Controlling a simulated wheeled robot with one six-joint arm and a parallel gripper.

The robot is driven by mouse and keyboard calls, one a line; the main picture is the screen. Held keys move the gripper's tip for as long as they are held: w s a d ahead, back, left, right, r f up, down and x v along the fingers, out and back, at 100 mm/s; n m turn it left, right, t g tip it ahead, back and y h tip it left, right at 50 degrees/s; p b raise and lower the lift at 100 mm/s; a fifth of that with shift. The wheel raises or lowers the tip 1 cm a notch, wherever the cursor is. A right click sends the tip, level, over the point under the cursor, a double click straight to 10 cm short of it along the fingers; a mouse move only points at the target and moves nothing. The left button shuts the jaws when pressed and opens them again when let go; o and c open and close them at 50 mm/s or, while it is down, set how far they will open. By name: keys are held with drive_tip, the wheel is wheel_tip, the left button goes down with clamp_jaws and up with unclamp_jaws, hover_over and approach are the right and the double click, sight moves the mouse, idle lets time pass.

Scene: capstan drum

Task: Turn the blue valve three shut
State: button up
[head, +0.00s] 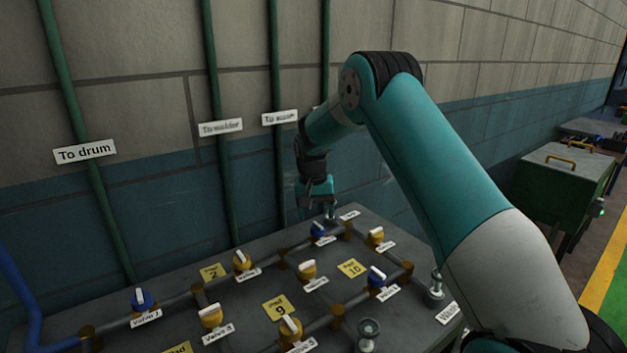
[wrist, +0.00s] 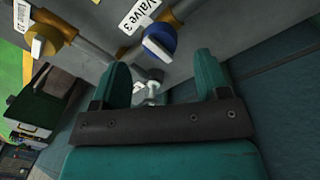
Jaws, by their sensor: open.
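The blue valve three (wrist: 159,38) is a round blue knob with a pale handle, on a grey pipe beside its "Valve 3" label (wrist: 139,14) in the wrist view. In the head view the blue valve three (head: 318,229) is at the back of the grey panel, just below my gripper (head: 317,208). In the wrist view my gripper (wrist: 160,66) is open, its two teal fingers apart with nothing between them. The knob lies just beyond the fingertips, and I see no contact.
A yellow valve (head: 376,236) sits right of valve three, and other yellow and blue valves (head: 377,277) stand on the pipework nearby. A wall with green pipes (head: 274,120) is close behind. A green box (head: 562,180) stands at right.

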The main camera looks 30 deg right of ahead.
sight(312, 228)
wheel_tip(312, 228, up, 13)
drive_tip(key=shift+w+a+b, duration=0.25)
drive_tip(key=shift+a+b, duration=0.15)
drive_tip(key=shift+a, duration=0.05)
